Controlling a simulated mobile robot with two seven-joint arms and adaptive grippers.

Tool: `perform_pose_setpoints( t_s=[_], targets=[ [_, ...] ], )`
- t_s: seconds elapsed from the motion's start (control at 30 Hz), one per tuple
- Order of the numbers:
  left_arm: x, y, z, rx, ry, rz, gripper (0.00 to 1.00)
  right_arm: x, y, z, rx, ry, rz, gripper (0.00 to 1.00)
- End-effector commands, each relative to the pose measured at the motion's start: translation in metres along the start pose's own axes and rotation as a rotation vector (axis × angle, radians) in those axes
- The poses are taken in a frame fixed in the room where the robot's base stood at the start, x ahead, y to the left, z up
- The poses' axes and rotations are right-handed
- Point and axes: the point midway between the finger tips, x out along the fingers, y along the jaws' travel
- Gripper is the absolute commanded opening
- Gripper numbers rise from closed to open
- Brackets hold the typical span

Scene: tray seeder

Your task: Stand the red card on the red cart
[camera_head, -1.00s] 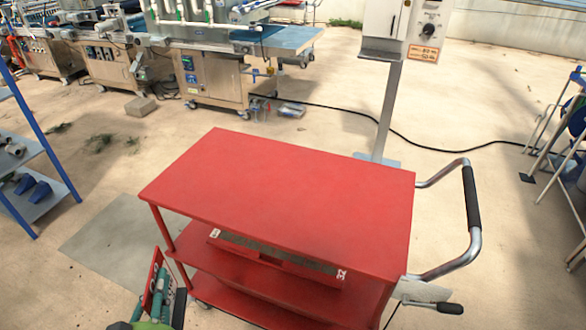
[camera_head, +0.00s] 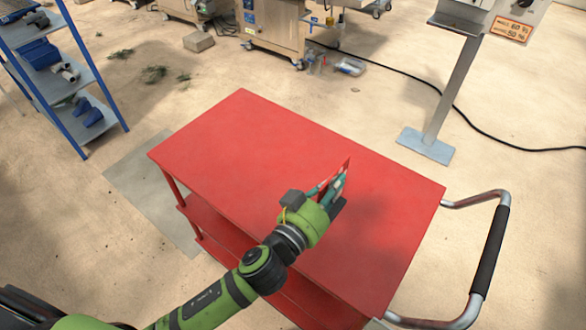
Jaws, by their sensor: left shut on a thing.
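The red cart (camera_head: 240,140) stands in the middle of the head view, its flat top bare apart from what my arm holds over it. My left gripper (camera_head: 335,188) is over the right half of the cart top, shut on the red card (camera_head: 345,172). The card is upright and seen nearly edge-on, partly hidden by the fingers. I cannot tell whether its lower edge touches the cart top. My right gripper is not in view.
The cart's metal push handle (camera_head: 488,255) sticks out at the right. A blue shelf rack (camera_head: 98,85) stands at the left. A grey post with a foot plate (camera_head: 425,145) stands behind the cart, with a black cable on the floor. The left part of the cart top is free.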

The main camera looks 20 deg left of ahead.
Motion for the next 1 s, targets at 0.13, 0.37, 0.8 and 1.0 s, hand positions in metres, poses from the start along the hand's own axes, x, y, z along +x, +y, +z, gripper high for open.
perform_pose_setpoints(
  t_s=[0.13,0.37,0.8,1.0],
  targets=[
    [0.010,-0.029,0.018,0.007,-0.003,-0.005,0.00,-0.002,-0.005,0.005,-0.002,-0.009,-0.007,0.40],
    [0.028,-0.078,0.050,0.002,0.000,-0.004,0.00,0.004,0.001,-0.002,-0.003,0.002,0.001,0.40],
    [0.037,-0.104,0.094,-0.006,-0.002,-0.003,0.00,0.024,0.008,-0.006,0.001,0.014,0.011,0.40],
    [0.037,-0.104,0.107,-0.001,0.001,-0.002,0.00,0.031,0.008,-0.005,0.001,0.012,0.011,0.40]
  ],
)
